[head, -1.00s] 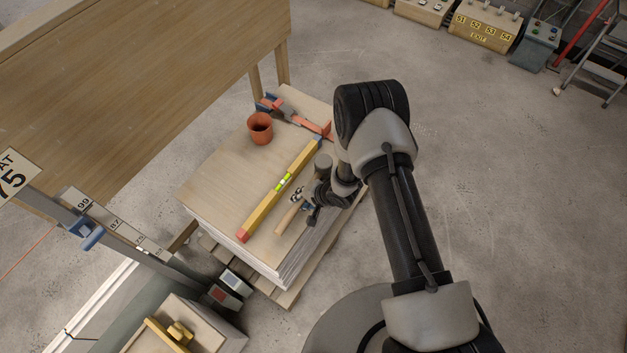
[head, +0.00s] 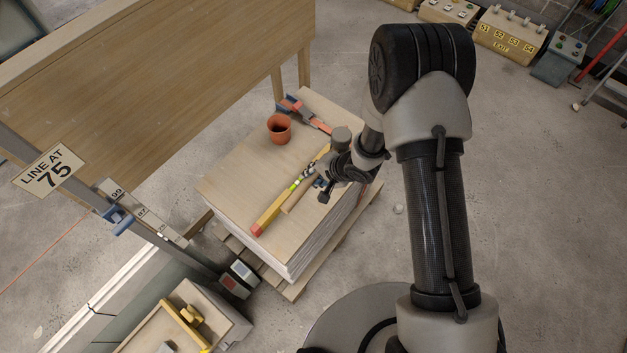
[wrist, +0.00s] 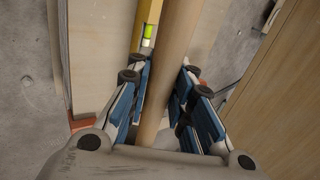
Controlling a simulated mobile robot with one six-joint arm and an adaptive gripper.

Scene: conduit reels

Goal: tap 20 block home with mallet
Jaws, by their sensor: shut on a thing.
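My gripper (head: 322,175) is shut on the handle and holds the mallet over the stack of boards, partly covering the yellow level. In the wrist view the handle (wrist: 168,70) runs between the blue finger pads of my gripper (wrist: 163,90). I cannot make out a block marked 20. A rail (head: 140,215) at the left carries small number tags, 99 the clearest, and a blue clamp (head: 119,220). A sign (head: 50,172) there reads LINE AT 75.
The board stack (head: 232,182) on a pallet bears a terracotta cup (head: 279,127), the yellow level (head: 270,215) and a red-and-blue clamp tool (head: 305,112). A large wooden panel (head: 170,80) stands behind. A box with a yellow handle (head: 183,325) is at lower left.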

